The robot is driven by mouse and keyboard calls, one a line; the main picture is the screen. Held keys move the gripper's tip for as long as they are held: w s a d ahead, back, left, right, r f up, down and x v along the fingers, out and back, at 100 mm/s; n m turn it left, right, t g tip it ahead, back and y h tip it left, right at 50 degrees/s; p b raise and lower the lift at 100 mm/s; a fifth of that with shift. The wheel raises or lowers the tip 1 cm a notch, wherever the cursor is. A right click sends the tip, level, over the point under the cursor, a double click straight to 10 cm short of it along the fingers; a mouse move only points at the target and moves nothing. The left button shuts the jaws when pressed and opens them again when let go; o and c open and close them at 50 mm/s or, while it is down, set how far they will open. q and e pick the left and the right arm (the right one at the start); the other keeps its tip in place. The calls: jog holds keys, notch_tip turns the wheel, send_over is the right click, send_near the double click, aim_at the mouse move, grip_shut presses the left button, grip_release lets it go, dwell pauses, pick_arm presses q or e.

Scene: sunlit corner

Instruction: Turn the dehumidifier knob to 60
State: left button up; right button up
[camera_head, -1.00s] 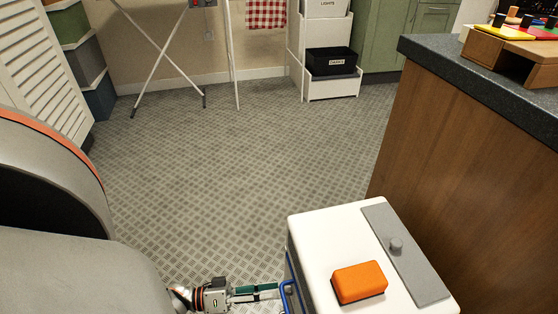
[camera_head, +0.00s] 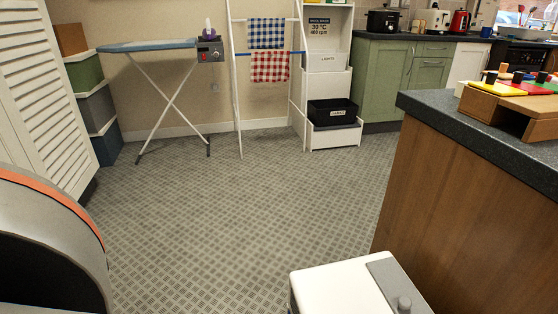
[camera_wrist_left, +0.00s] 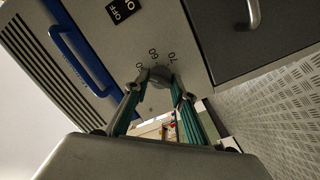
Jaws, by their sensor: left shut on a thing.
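My left gripper (camera_wrist_left: 158,84) is shut on the knob, one finger on each side. The knob's pointer cannot be made out. My right gripper is not in view.
A wooden counter (camera_head: 455,200) with a dark top stands close right of the dehumidifier. The patterned floor (camera_head: 240,210) is clear ahead. An ironing board (camera_head: 150,45), a drying rack (camera_head: 235,75) and a shelf with a black basket (camera_head: 332,112) stand at the back.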

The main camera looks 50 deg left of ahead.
pick_arm(q)
jog(key=m+y+p, duration=0.1)
jog(key=m+p, duration=0.1)
jog(key=m, duration=0.7)
jog(key=shift+r, duration=0.15)
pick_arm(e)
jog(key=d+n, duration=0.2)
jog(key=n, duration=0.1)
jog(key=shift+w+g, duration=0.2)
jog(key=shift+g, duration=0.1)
pick_arm(q)
jog(key=shift+g, duration=0.3)
jog(key=o, duration=1.1)
